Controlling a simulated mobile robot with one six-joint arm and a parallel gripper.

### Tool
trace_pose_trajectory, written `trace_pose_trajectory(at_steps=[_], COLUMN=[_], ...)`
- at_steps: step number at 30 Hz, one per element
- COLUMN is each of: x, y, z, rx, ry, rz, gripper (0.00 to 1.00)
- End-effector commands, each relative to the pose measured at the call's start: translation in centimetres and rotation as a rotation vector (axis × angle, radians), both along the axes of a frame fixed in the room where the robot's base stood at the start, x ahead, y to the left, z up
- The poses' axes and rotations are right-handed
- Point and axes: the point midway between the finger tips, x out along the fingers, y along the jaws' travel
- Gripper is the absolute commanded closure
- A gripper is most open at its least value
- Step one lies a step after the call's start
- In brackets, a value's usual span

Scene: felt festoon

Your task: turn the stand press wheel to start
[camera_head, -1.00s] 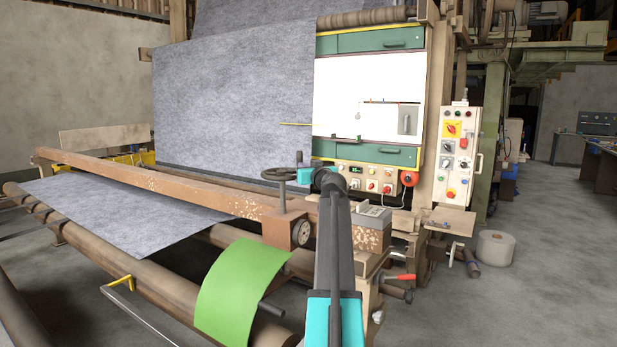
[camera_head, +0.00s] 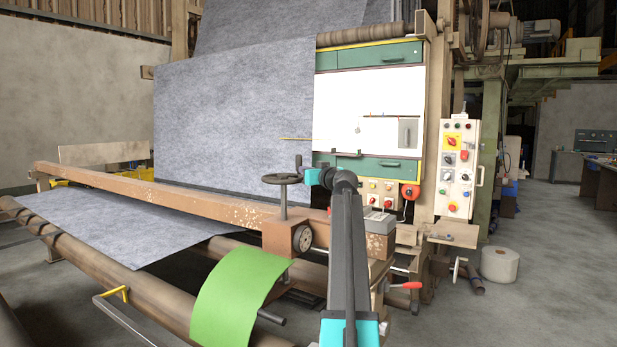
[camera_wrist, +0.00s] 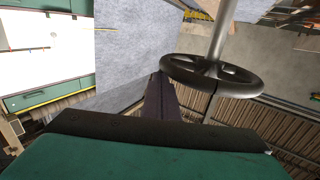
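The stand press wheel is a dark handwheel (camera_head: 282,179) on an upright shaft above a rusty brown block on the long beam. In the wrist view the wheel (camera_wrist: 212,75) shows its rim, hub and grey shaft. My gripper (camera_head: 299,162) is at the right of the wheel's rim in the head view, small and partly hidden by my arm. In the wrist view my gripper (camera_wrist: 161,90) shows as a dark finger shape close to the wheel's left edge. I cannot tell whether it touches the rim. The finger gap is not clear.
A rusty beam (camera_head: 150,187) runs across the machine below the wheel. A green sheet (camera_head: 235,298) hangs over the front roller. A control box (camera_head: 458,165) and a button panel (camera_head: 381,195) are at the right. Open floor lies to the right, beyond a white roll (camera_head: 499,264).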

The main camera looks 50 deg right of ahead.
Motion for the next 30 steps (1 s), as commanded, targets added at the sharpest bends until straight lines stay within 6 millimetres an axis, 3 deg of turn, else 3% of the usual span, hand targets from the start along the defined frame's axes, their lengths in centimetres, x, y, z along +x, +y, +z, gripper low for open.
trace_pose_trajectory(at_steps=[12,30], x=[1.4,1.8], y=[0.0,-0.5], z=[-0.2,0.0], rx=[0.0,0.0], ry=[-0.001,-0.001], rz=[0.008,0.009], gripper=[1.0,1.0])
